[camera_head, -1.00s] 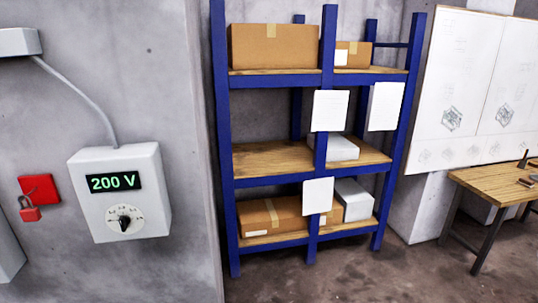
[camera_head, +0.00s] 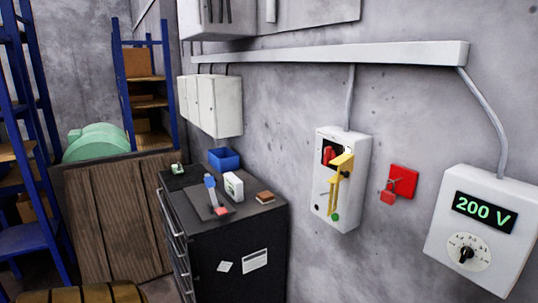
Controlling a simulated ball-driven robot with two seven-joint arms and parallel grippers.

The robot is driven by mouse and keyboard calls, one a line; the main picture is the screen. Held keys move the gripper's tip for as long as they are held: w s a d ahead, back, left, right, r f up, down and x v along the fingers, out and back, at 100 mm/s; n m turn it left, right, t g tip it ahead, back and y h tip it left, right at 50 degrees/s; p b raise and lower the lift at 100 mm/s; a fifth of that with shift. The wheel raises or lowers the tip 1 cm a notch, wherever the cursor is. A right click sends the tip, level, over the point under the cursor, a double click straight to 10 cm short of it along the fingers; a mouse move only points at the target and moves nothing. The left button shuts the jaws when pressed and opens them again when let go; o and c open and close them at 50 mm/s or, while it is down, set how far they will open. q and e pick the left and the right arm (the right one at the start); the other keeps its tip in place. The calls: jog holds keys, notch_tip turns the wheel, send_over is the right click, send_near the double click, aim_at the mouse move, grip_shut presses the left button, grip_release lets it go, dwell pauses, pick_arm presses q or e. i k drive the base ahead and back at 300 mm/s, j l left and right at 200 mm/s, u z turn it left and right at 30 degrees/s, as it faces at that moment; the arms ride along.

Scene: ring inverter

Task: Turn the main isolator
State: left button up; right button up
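The main isolator is most likely the white wall box (camera_head: 341,180) right of the middle in the head view. It has a yellow lever-like part (camera_head: 341,176) on its front, a red part (camera_head: 329,155) behind that at the upper left, and a green spot (camera_head: 335,217) at the bottom. A red plate (camera_head: 403,181) with a red padlock (camera_head: 388,194) hangs on the wall to its right. A white meter box (camera_head: 481,228) with a black dial (camera_head: 466,254) reads 200 V at the far right. Neither gripper is in view.
A dark drawer cabinet (camera_head: 240,245) stands against the wall left of the isolator, with a blue bin (camera_head: 224,159) and small items on top. A wooden crate (camera_head: 115,210) and blue shelves (camera_head: 135,100) are further left. A pale duct (camera_head: 330,54) runs along the wall above.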

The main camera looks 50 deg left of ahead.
aim_at(330, 154)
jog(key=u, duration=1.35)
